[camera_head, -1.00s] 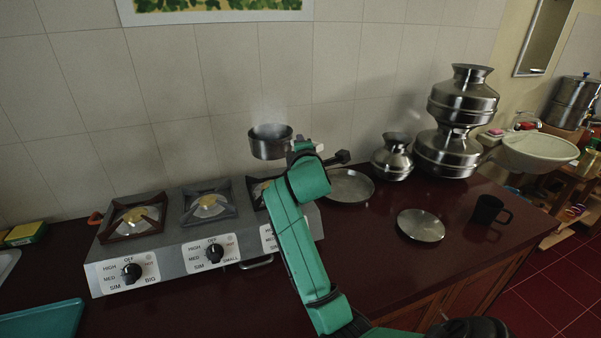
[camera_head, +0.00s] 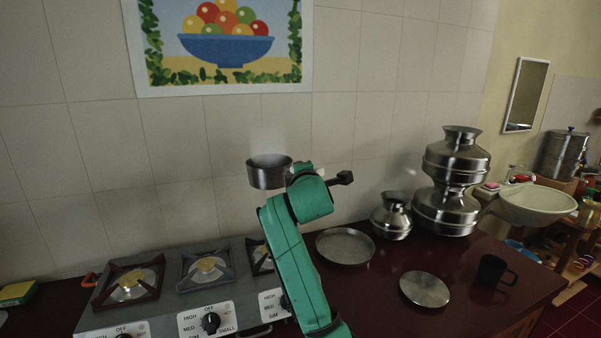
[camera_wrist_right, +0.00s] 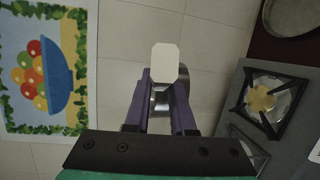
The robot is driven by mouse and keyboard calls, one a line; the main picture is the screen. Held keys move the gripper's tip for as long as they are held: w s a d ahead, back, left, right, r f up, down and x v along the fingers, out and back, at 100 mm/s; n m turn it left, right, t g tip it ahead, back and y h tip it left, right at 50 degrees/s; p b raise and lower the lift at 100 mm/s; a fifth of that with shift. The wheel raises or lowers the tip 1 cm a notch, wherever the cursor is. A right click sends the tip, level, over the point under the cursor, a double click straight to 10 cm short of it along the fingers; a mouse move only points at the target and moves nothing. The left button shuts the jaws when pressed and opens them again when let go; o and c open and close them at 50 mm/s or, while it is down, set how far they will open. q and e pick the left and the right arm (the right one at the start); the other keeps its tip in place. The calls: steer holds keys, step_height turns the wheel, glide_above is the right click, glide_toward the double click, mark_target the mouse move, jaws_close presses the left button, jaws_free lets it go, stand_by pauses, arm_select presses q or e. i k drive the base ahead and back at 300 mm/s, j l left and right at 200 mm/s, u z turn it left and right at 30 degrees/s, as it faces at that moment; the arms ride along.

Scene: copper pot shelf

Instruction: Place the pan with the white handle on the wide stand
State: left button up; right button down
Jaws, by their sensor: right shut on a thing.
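The small steel pan (camera_head: 268,175) is held in the air above the right end of the gas stove. Its white handle (camera_wrist_right: 165,62) sits between the fingers of my right gripper (camera_wrist_right: 164,82), which is shut on it. In the head view my right gripper (camera_head: 303,172) is mostly hidden by my arm. The pan looks roughly upright. On the stove, the left burner has a wide brown stand (camera_head: 108,283) and the middle burner has a grey stand (camera_head: 185,272). The right burner (camera_head: 258,258) is partly hidden behind my arm. My left gripper is not in view.
A flat steel plate (camera_head: 345,247) lies right of the stove, with a round lid (camera_head: 425,290) and a dark mug (camera_head: 494,270) farther right. Steel pots (camera_head: 445,210) stand near the wall. A picture (camera_head: 300,75) hangs behind. The air left of the pan is clear.

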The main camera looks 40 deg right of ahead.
mark_target(446, 298)
steer(key=k+l+z, duration=0.4)
steer(key=l, duration=0.3)
steer(key=k+l+z, duration=0.2)
steer(key=l, duration=0.2)
